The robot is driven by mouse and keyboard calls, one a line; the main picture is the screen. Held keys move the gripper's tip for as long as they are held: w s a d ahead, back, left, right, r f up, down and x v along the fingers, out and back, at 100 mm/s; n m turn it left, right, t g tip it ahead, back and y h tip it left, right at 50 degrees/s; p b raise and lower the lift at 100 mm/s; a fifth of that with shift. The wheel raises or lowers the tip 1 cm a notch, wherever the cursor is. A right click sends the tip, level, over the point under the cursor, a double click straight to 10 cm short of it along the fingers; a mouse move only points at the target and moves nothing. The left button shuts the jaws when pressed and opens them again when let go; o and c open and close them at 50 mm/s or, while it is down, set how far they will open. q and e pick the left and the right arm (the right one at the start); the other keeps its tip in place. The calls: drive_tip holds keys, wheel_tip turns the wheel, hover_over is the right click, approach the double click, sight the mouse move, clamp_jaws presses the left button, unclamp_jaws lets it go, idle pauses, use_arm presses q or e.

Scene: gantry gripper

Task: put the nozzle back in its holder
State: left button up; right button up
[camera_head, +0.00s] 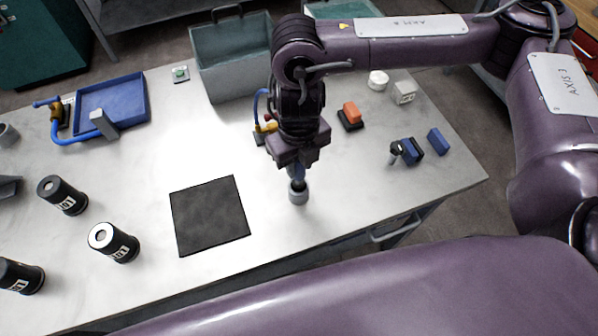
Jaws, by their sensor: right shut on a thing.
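My right gripper (297,168) points down over the front middle of the table and is shut on a narrow bluish thing, taken to be the nozzle (297,174). The jaws hide most of it. A short grey round cup (298,194) is directly below the jaws, in line with the nozzle. It looks like the holder. I cannot tell whether the nozzle's lower end is inside the cup or just above it. My left gripper is not in view.
A black square mat (210,216) lies left of the cup. Several black labelled cylinders (113,243) stand at left. A blue tray (112,104) and grey-green bin (231,58) are behind. An orange-topped block (351,115) and blue blocks (438,141) lie right; the table's front edge is close.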

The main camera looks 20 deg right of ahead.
sight(298, 176)
drive_tip(key=shift+a+f, duration=0.1)
drive_tip(key=shift+f, duration=0.6)
wheel_tip(298, 176, down, 3)
drive_tip(key=shift+f, duration=0.3)
drive_tip(key=shift+f, duration=0.1)
drive_tip(key=o, duration=1)
